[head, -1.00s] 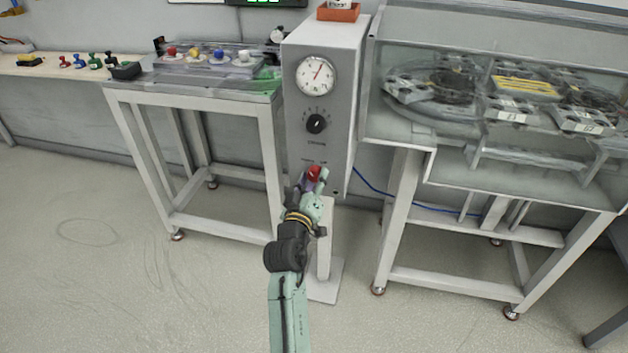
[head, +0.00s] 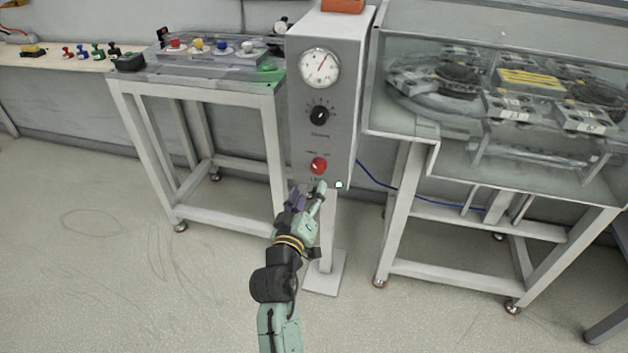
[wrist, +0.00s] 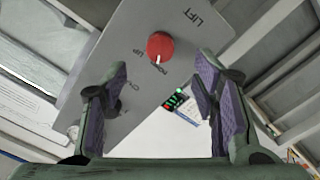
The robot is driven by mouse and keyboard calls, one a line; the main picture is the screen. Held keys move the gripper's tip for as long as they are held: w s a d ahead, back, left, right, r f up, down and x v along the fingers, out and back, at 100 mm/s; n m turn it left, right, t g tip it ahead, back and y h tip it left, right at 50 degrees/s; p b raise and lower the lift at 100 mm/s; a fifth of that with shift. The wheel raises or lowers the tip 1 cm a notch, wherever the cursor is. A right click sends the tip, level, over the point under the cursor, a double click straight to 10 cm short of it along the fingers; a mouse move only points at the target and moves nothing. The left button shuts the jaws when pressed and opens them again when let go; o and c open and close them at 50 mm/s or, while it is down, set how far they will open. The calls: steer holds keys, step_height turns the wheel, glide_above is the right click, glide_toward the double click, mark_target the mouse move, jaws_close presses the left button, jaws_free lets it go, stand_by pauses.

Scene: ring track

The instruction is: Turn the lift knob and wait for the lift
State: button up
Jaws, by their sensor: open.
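The red lift knob (head: 318,166) is low on the front of the grey control box (head: 345,90). A small pale green light (head: 339,185) shows at the box's lower right edge.
Above the knob are a black knob (head: 319,115) and a round gauge (head: 319,68). A clear-covered ring track (head: 480,90) stands right, a table with coloured knobs (head: 215,62) left. A blue cable (head: 400,190) runs right. The floor in front is clear.

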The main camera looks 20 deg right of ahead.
steer(key=v, duration=0.3)
steer(key=shift+s+a, duration=0.2)
steer(key=shift+s, duration=0.05)
